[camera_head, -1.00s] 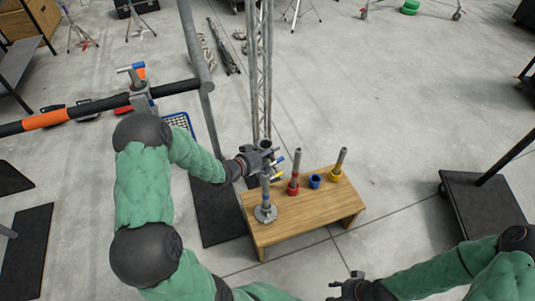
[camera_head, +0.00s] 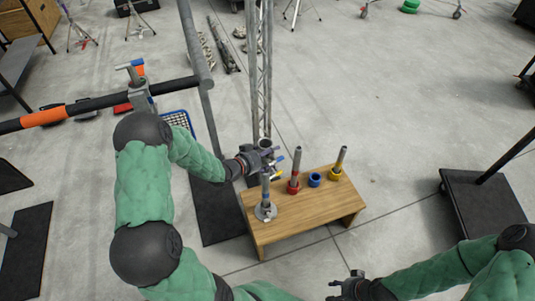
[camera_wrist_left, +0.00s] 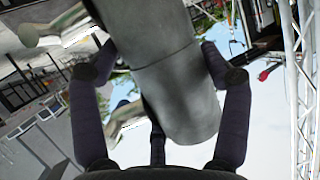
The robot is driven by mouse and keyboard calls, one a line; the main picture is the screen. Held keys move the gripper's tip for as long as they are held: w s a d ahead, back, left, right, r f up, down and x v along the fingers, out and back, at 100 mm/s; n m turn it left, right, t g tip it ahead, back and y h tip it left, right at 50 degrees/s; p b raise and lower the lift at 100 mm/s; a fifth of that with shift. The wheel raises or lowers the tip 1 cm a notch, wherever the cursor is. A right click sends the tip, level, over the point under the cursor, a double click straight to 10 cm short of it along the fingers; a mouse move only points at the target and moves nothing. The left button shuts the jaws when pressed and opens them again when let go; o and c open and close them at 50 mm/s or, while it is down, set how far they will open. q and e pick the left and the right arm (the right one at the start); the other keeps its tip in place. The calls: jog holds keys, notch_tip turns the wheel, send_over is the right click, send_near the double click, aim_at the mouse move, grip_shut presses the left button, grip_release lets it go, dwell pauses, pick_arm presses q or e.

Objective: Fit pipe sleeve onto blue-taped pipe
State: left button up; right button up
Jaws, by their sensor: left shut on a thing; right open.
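My left gripper (camera_head: 253,161) is shut on a grey pipe sleeve (camera_head: 265,144) with side handles, held over the left end of a wooden bench. The sleeve fills the middle of the left wrist view (camera_wrist_left: 170,70), between the two fingers (camera_wrist_left: 160,85). Below it, a bluish-grey pipe (camera_head: 265,189) stands upright in a round grey base (camera_head: 265,212) on the bench. The sleeve and gripper cover the pipe's top, so I cannot tell whether the sleeve is around it. My right gripper (camera_head: 344,284) is open and empty, in front of the bench.
The wooden bench (camera_head: 290,214) also carries a red-collared pipe (camera_head: 295,167), a blue ring (camera_head: 314,180) and a yellow-collared pipe (camera_head: 340,161). A metal truss (camera_head: 265,70) rises behind. A dark platform (camera_head: 480,205) stands at the right. The floor between is clear.

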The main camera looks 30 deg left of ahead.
aim_at(267, 160)
pick_arm(q)
jog(key=shift+f+b, duration=1.65)
jog(key=shift+f, duration=0.35)
dwell(0.4)
jog(key=shift+f+b, duration=1.8)
jog(key=shift+f, duration=0.5)
jog(key=shift+f, duration=0.35)
jog(key=o, duration=1.7)
jog(key=shift+f, duration=0.1)
jog(key=shift+s, duration=0.15)
jog(key=v, duration=1.2)
jog(key=shift+d, duration=0.1)
